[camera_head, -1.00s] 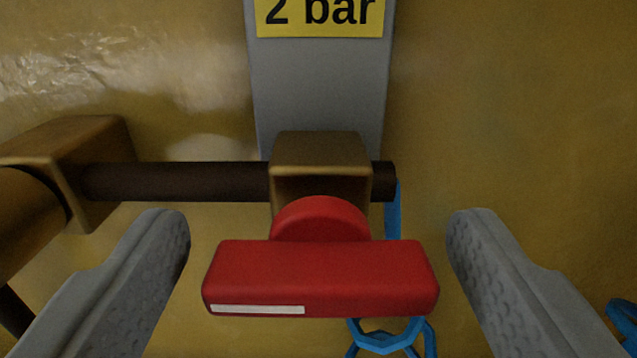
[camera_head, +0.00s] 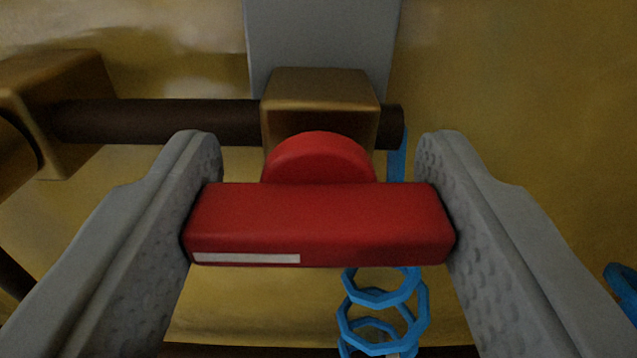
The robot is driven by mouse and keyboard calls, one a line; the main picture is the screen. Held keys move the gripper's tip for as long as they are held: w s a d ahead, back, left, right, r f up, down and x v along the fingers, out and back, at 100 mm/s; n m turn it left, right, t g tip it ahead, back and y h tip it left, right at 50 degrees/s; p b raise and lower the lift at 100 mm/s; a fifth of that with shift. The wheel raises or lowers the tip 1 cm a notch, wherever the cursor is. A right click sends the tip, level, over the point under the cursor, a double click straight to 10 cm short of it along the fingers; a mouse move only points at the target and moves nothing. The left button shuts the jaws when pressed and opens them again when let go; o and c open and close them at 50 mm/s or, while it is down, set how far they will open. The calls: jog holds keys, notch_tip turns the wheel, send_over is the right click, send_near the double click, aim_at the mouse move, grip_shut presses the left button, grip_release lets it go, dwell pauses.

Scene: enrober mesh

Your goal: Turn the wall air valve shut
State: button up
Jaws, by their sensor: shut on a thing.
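The wall air valve has a red handle (camera_head: 318,225) with a white stripe near its lower left edge. The handle lies level across the picture, in front of a round red hub (camera_head: 318,160). Behind the hub is a brass valve body (camera_head: 319,90) on a dark horizontal pipe (camera_head: 165,121). My gripper (camera_head: 318,215) is shut on the handle, one finger against each end of it. The fingers hide part of the wall on both sides.
A grey plate (camera_head: 320,35) stands behind the valve body. A coiled blue hose (camera_head: 383,310) hangs below the handle, and more blue hose (camera_head: 622,290) shows at the right edge. A brass block (camera_head: 60,100) sits on the pipe at left. The yellowish wall is bare at upper right.

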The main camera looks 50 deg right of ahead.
jog(key=n, duration=0.8)
jog(key=shift+n, duration=0.4)
jog(key=n, duration=0.4)
jog(key=shift+w+a+f+n, duration=0.1)
jog(key=shift+n, duration=2.2)
jog(key=shift+f, duration=0.1)
jog(key=o, duration=1)
